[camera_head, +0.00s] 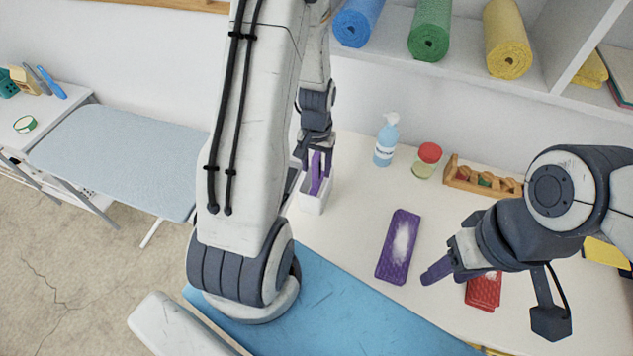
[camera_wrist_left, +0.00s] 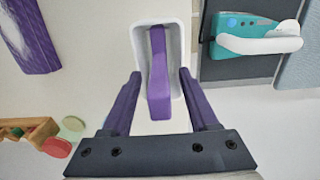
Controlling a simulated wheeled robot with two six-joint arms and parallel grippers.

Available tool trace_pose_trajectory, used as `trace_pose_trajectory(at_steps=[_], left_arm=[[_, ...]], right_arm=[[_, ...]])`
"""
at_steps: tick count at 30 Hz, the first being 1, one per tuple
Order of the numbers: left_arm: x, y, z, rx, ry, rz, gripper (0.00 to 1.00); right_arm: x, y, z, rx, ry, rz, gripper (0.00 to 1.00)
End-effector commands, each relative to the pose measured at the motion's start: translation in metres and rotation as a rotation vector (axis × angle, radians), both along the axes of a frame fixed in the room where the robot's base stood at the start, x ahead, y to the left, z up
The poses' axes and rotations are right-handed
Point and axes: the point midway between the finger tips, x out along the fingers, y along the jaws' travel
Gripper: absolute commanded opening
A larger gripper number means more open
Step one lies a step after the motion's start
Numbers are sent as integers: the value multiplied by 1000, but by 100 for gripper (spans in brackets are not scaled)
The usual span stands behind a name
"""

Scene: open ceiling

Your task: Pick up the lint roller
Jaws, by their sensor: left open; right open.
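A purple bar (camera_wrist_left: 158,80) stands in a narrow white container (camera_wrist_left: 142,40) in the left wrist view. It looks like the lint roller's handle; its lower end is hidden in the container. My left gripper (camera_wrist_left: 160,74) is open, with one purple finger on each side of the bar and visible gaps between. In the head view my left gripper (camera_head: 318,165) points down over the white container (camera_head: 312,204) at the table's back left, and its fingers and the bar are hard to tell apart. My right gripper (camera_head: 438,270) is open and empty over the table's right side.
A purple textured pad (camera_head: 399,246) lies mid-table, and a red one (camera_head: 484,291) lies by my right gripper. A blue pump bottle (camera_head: 387,140), a red-lidded jar (camera_head: 428,160) and a wooden rack (camera_head: 480,178) stand behind. An ironing board (camera_head: 120,155) is at left.

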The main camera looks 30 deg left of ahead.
Motion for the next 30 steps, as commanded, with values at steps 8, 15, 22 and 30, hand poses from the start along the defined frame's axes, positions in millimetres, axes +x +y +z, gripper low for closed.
trace_pose_trajectory(at_steps=[8, 15, 22, 30], left_arm=[[0, 0, 0, 0, -1, 0, 10], [0, 0, 0, 0, -1, 0, 0], [1, 0, 5, 0, -1, -1, 0], [2, -3, 36, 1, -3, -5, 0]], right_arm=[[0, 0, 0, 0, 0, 0, 50], [0, 0, 0, 0, 0, 0, 50], [0, 0, 4, 0, 0, 0, 50], [0, 0, 30, 0, 0, 3, 50]])
